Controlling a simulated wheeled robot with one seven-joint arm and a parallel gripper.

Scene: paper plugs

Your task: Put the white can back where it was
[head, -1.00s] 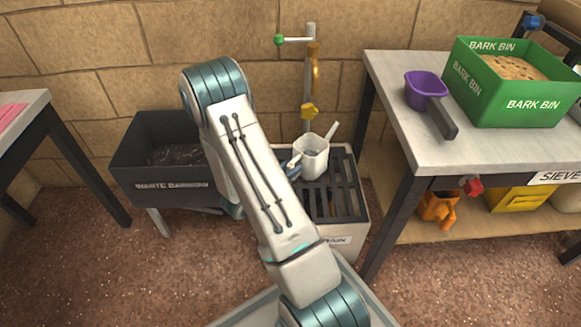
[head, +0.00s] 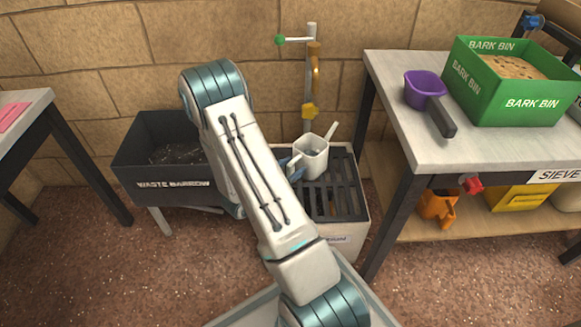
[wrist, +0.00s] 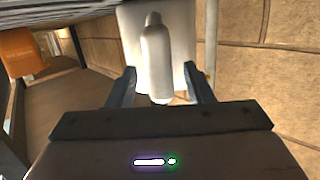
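The white can (head: 312,158), with a spout pointing up to the right, stands upright on the dark slatted drain grate (head: 345,200), below the tap. In the wrist view the can (wrist: 183,30) is straight ahead, its handle (wrist: 156,60) pointing toward me. My gripper (wrist: 160,78) is open, one dark finger on each side of the handle, with a visible gap on both sides. In the head view my arm hides most of the gripper; only a bit of blue finger (head: 284,161) shows at the can's left.
A tap with a green-knobbed lever (head: 280,40) rises behind the grate. The dark waste barrow (head: 160,184) is left of my arm. On the right, a bench (head: 400,120) holds a purple scoop (head: 424,90) and the green bark bin (head: 530,103).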

